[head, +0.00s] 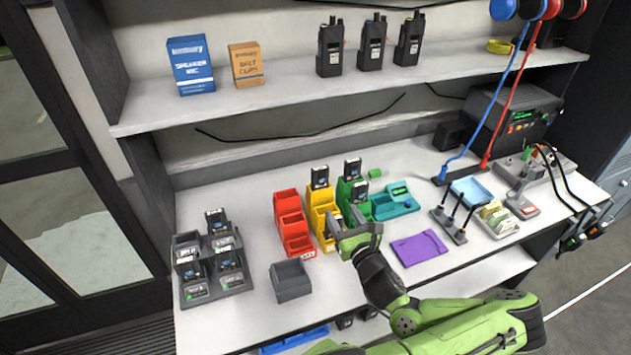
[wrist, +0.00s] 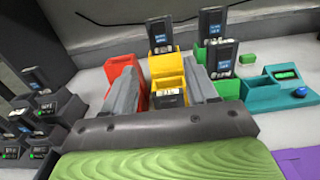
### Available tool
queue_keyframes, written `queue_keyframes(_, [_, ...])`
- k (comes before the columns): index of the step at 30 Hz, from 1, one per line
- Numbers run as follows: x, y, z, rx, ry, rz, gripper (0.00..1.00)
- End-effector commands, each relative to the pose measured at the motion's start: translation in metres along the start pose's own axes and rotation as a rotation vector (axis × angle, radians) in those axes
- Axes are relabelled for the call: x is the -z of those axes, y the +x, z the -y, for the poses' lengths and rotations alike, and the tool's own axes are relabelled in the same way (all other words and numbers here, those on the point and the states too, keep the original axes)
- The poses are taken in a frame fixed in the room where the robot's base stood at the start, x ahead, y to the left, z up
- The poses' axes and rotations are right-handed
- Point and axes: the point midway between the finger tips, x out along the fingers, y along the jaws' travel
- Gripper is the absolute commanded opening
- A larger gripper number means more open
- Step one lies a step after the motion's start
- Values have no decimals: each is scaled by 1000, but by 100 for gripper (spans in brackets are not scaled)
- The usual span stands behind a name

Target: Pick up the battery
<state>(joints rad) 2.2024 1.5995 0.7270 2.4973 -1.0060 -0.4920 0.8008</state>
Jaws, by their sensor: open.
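Several dark batteries with light labels are in view, and I cannot tell which one is meant. One battery (head: 320,177) stands in the rear yellow bin and shows in the wrist view (wrist: 160,34). Two more stand in the green bins, a rear one (wrist: 211,22) and a nearer one (wrist: 221,57). Another (wrist: 170,97) sits low in the front yellow bin, partly hidden. My gripper (head: 345,230) is open over the front yellow bin. In the wrist view its fingers (wrist: 160,70) are on either side of that bin, with nothing held.
A grey rack (head: 215,285) with several batteries stands at left. Red bins (head: 292,222) and an empty grey bin (head: 291,281) are nearby. A teal tester (head: 397,203) and purple mat (head: 420,248) lie right. A shelf (head: 240,100) with radios overhangs the back.

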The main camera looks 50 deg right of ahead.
Motion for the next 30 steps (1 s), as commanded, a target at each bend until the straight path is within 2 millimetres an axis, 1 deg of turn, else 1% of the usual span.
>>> queue_keyframes(1, [2,14,-1,-4,-5,-2,57])
queue_keyframes(6, [1,55,-1,-2,-6,-1,57])
queue_keyframes(9, [1,69,-1,-2,-5,-2,57])
queue_keyframes(11, [1,75,-1,-2,-4,-3,57])
queue_keyframes(18, [2,117,-2,-2,-6,-2,57])
queue_keyframes(21, [2,125,-1,-1,-5,-3,57])
queue_keyframes(26, [2,126,-1,-1,-4,-4,57])
queue_keyframes(27, [2,125,-2,-2,-4,-4,56])
queue_keyframes(30, [2,125,-2,-2,-4,-4,41])
